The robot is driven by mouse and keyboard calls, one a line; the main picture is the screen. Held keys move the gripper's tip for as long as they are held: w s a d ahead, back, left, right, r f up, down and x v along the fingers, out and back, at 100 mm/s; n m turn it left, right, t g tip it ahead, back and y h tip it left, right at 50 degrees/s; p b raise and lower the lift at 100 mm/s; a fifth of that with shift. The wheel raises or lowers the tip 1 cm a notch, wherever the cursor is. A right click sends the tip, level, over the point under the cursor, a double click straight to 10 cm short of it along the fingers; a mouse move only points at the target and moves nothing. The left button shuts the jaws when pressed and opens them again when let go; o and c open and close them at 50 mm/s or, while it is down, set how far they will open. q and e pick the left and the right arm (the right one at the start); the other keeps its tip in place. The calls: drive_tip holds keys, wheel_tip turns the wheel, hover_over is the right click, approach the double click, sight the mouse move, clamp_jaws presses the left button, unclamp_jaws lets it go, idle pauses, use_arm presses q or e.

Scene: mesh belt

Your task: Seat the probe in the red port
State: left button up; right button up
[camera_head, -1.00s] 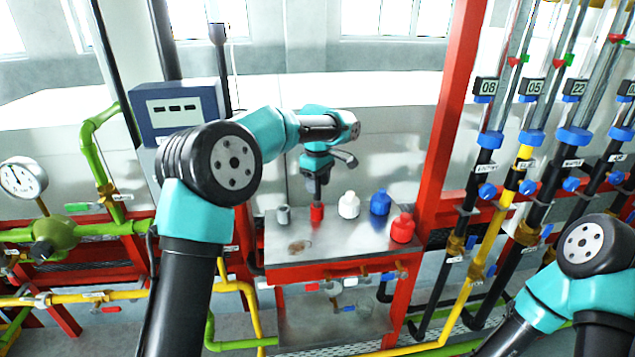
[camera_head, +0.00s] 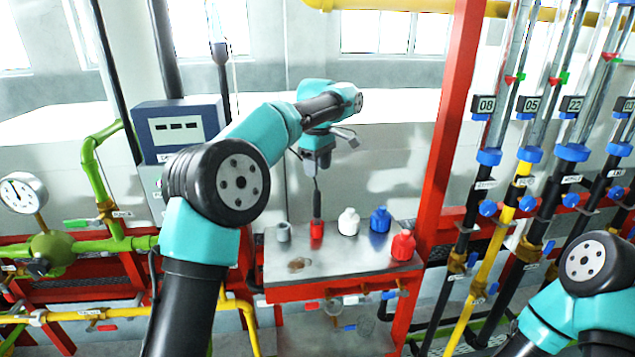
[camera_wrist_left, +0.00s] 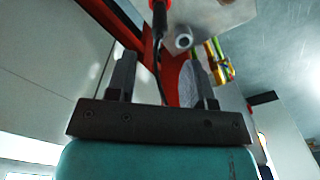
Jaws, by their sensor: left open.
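The dark probe (camera_head: 317,205) stands upright in the red port (camera_head: 316,231) on the metal shelf. Its lower end is hidden inside the port, so I cannot tell how deep it sits. A thin cable rises from its top. My left gripper (camera_head: 317,168) is above the probe, apart from it. In the left wrist view its fingers (camera_wrist_left: 160,80) are open, with only the cable (camera_wrist_left: 160,70) passing between them. The red port also shows at the top of that view (camera_wrist_left: 157,4). My right gripper is out of view; only its arm shows at the lower right.
A grey port (camera_head: 283,232) is left of the red one. White (camera_head: 348,222), blue (camera_head: 380,220) and red (camera_head: 403,246) bottles stand to the right. A red post (camera_head: 447,130) rises beside the shelf (camera_head: 340,268). The shelf's front is mostly clear.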

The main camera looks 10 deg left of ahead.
use_arm(q)
drive_tip(key=shift+r, duration=0.9)
